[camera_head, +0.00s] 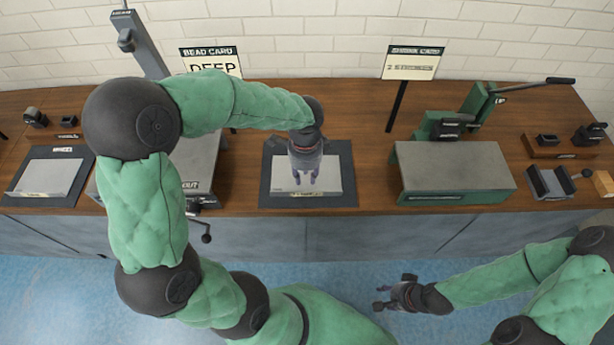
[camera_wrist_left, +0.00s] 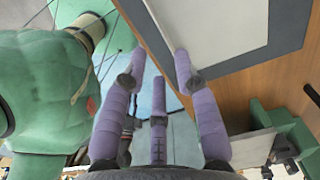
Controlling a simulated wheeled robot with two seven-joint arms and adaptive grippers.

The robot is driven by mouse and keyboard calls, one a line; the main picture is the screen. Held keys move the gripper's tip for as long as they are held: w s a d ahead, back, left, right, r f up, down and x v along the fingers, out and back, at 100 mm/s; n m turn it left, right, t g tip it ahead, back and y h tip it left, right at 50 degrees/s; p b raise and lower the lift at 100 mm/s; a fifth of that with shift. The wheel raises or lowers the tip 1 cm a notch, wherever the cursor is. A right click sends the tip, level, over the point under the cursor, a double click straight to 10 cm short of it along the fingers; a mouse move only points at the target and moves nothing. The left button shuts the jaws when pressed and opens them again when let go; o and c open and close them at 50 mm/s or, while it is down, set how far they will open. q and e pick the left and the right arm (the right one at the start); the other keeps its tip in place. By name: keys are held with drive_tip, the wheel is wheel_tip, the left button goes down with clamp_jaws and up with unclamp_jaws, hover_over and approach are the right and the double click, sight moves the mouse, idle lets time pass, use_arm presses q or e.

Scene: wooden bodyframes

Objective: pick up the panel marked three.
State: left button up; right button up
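A pale flat panel (camera_head: 333,172) lies on a dark mat (camera_head: 348,199) in the middle of the bench. A small label sits at its front edge, too small to read. A second pale panel (camera_head: 48,178) lies on a dark mat at the far left; I cannot read a three on either. My left gripper (camera_head: 306,178) points down over the middle panel, its purple fingers apart and empty. In the left wrist view, the panel (camera_wrist_left: 218,30) is beyond the spread fingertips (camera_wrist_left: 158,65); contact is unclear. My right gripper (camera_head: 390,291) hangs over the floor before the bench, fingers apart, empty.
A grey-green press (camera_head: 455,168) with a lever stands right of the middle mat. A grey machine (camera_head: 203,160) stands to its left, partly behind my left arm. Two sign cards (camera_head: 413,63) (camera_head: 212,63) stand at the back. Small trays and tools are at the far right.

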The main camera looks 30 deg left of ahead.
sight(306, 189)
use_arm(q)
wheel_tip(306, 189, down, 4)
drive_tip(key=shift+b, duration=0.6)
wheel_tip(306, 189, down, 5)
drive_tip(key=shift+w+r+b, duration=0.1)
drive_tip(key=shift+w+b, duration=0.05)
drive_tip(key=shift+b, duration=1.05)
clamp_jaws()
